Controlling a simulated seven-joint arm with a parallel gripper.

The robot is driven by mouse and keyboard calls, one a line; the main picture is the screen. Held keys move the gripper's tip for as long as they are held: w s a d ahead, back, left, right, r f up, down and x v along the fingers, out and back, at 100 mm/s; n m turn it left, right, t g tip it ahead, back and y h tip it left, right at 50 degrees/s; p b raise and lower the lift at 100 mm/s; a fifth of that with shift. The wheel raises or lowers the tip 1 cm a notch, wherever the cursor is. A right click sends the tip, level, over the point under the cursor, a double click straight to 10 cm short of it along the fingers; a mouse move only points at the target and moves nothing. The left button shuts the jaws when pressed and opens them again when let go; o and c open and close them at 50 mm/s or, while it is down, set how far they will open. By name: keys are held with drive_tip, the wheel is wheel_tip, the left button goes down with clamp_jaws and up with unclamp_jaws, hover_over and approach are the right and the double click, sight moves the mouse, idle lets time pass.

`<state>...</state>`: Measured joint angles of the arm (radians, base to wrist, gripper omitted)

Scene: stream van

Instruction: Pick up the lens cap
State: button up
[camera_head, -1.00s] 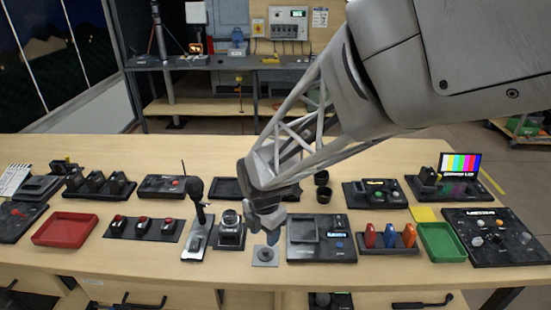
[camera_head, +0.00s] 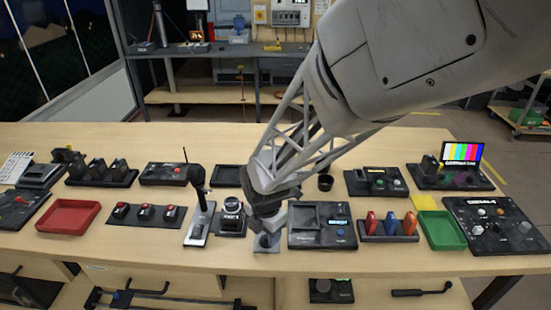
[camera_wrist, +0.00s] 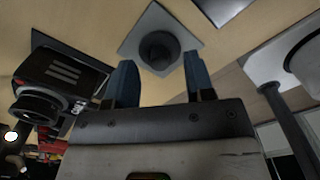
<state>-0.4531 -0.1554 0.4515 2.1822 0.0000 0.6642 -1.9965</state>
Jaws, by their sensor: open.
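A dark round piece that looks like the lens cap (camera_wrist: 160,48) sits on a small grey square plate (camera_wrist: 131,46) in the wrist view. The plate also shows in the head view (camera_head: 262,247), below my gripper (camera_head: 268,232), which hides most of the dark piece there. In the wrist view my gripper (camera_wrist: 160,82) is open, with its two blue fingers apart and nothing between them. The dark piece lies beyond the fingertips, lined up with the gap. I cannot tell how high the fingers are above the plate.
A camera (camera_head: 231,217) stands close on the left of the plate, with a microphone (camera_head: 199,190) on a stand beyond it. A black panel (camera_head: 323,240) lies close on the right. A red tray (camera_head: 68,217) and a green tray (camera_head: 441,231) lie farther out. Bare tabletop shows along the front edge.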

drive_tip(key=shift+f, duration=0.6)
drive_tip(key=shift+c, duration=0.5)
clamp_jaws()
